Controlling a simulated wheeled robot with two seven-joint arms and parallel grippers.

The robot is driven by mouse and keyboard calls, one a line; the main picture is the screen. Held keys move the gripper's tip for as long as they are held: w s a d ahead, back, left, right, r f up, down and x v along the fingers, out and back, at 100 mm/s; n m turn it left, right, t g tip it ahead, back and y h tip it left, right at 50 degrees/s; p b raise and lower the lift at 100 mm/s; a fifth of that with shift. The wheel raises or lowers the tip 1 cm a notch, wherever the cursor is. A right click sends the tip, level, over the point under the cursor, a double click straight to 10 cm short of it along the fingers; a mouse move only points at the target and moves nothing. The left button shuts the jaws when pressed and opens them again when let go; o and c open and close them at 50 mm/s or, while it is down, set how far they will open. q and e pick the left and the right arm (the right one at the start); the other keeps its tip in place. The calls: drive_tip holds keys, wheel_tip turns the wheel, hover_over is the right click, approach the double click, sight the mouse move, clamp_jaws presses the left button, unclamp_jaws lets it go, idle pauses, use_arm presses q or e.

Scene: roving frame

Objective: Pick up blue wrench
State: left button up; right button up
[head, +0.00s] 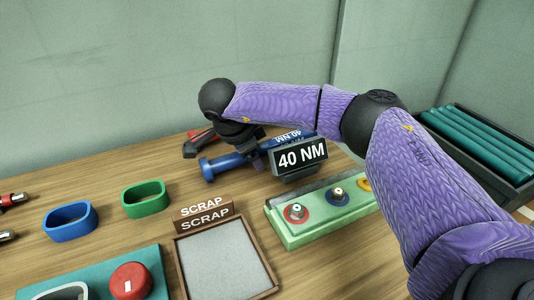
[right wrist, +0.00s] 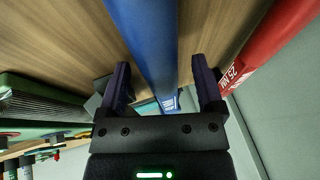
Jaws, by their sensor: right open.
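The blue wrench (head: 226,162) lies on the wooden bench behind the 40 NM sign (head: 300,157), which hides part of it. In the right wrist view the blue wrench (right wrist: 150,45) runs lengthwise between my right gripper's two fingers. My right gripper (right wrist: 160,78) is open, with a finger on either side of the wrench and gaps showing. In the head view my right gripper (head: 256,157) is over the wrench, partly hidden by its own wrist. My left gripper is out of view.
A red wrench (right wrist: 255,55) marked 25 lies beside the blue one, close to the wall. A green fixture (head: 320,215) with knobs, a scrap tray (head: 185,270), a green ring (head: 144,199) and a blue ring (head: 70,222) stand nearer. A dark crate (head: 515,185) is at right.

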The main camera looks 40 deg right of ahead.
drive_tip(key=shift+r, duration=0.1)
clamp_jaws()
idle(0.3)
idle(0.4)
idle(0.5)
